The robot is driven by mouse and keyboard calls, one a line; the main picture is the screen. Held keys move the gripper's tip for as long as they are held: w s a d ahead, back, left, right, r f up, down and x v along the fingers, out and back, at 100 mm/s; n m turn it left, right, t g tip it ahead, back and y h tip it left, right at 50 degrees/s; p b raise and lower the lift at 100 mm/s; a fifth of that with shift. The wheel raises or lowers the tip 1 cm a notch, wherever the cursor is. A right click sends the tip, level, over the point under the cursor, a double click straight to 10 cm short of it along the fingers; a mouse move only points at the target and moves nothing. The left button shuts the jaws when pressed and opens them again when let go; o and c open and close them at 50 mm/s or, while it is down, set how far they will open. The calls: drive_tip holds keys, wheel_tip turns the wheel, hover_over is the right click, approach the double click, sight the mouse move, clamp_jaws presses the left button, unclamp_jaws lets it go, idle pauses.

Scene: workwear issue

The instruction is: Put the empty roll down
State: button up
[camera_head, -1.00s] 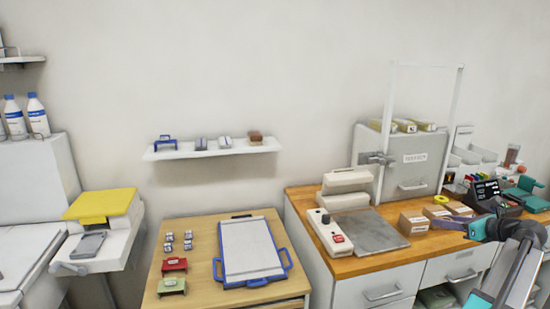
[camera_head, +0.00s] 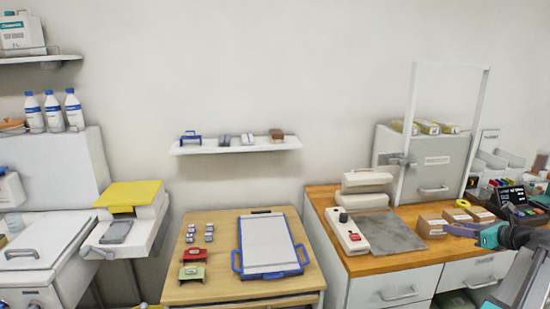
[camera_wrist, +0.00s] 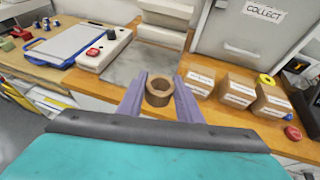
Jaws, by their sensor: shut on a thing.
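The empty roll is a short brown cardboard ring (camera_wrist: 160,92). It shows in the wrist view between the two purple fingers of my gripper (camera_wrist: 160,96), which is shut on it. Its hollow end faces the camera. In the head view my gripper (camera_head: 466,230) is at the right, over the wooden counter near the small cardboard boxes. The roll cannot be made out there. In the wrist view the held roll appears in front of the counter's front edge and the grey plate (camera_wrist: 130,66).
Several labelled cardboard boxes (camera_head: 431,225) stand on the wooden counter (camera_head: 375,264), with a yellow ring (camera_wrist: 266,79) on one. A white sealer-like device (camera_head: 348,232) is beside the grey plate. A lower table (camera_head: 215,284) holds a blue-framed board (camera_head: 268,246). A grey cabinet (camera_head: 432,160) stands behind.

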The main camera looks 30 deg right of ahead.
drive_tip(key=w+a+f+n+g+y, duration=0.1)
drive_tip(key=w+a+f+n+y, duration=0.25)
drive_tip(key=w+a, duration=1.15)
drive_tip(key=w+a+f+n+y, duration=0.35)
drive_tip(key=w+a, duration=0.75)
drive_tip(key=a, duration=0.7)
drive_tip(key=w+a+f+n+g+y, duration=0.1)
drive_tip(key=a+f+n+g+y, duration=0.15)
drive_tip(key=a, duration=1.65)
drive_tip(key=w+a+f+n+g+y, duration=0.2)
drive_tip(key=a+n+y, duration=0.1)
drive_tip(key=a, duration=1.5)
wheel_tip(320, 180, down, 10)
drive_tip(key=a+b, duration=0.1)
drive_tip(key=b, duration=0.9)
drive_tip(key=shift+s+f, duration=0.2)
drive_tip(key=shift+s, duration=0.05)
drive_tip(key=shift+m, duration=0.25)
